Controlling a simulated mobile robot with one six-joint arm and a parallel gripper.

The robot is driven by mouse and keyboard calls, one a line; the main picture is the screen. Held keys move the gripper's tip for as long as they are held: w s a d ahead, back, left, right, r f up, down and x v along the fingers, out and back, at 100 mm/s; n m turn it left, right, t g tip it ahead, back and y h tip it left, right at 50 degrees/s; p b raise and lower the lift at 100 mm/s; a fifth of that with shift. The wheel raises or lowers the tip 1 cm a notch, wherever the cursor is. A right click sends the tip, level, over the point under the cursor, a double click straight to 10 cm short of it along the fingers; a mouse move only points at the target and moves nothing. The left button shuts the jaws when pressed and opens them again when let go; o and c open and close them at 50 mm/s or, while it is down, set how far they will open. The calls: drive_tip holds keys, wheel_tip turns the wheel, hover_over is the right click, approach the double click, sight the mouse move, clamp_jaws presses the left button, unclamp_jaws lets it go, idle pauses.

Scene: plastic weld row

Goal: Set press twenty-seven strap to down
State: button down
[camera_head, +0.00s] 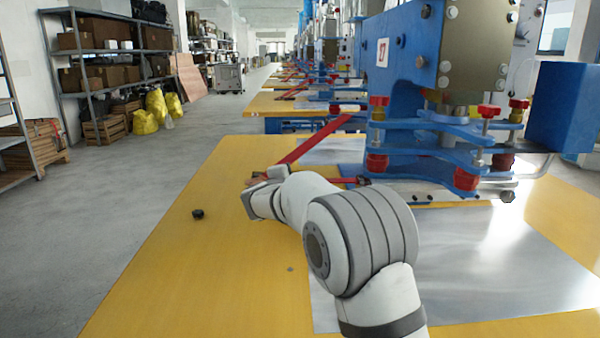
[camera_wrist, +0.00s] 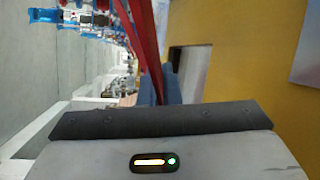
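The press (camera_head: 400,60) is blue, with a red-on-white number plate that seems to read 27. Its red strap (camera_head: 318,140) slopes down and left from the press to my gripper (camera_head: 256,180). A second, lower red length (camera_head: 350,181) runs nearly level from the press towards the same spot. In the wrist view the red strap (camera_wrist: 146,45) runs down from the top to the blue-grey fingers (camera_wrist: 160,90), which overlap its end. My gripper is at the strap's outer end, above the yellow table. Whether the fingers pinch the strap is not clear.
Further presses stand in a row behind. The grey floor (camera_head: 80,230) on the left is clear, with shelves (camera_head: 110,60) beyond.

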drive_tip(key=c, duration=2.1)
unclamp_jaws()
drive_tip(key=o, duration=0.5)
drive_tip(key=shift+c, duration=0.2)
drive_tip(key=p+v, duration=0.1)
drive_tip(key=v, duration=0.6)
drive_tip(key=shift+r, duration=0.1)
drive_tip(key=shift+s+a, duration=0.15)
drive_tip(key=shift+s, duration=0.2)
drive_tip(key=shift+c, duration=0.3)
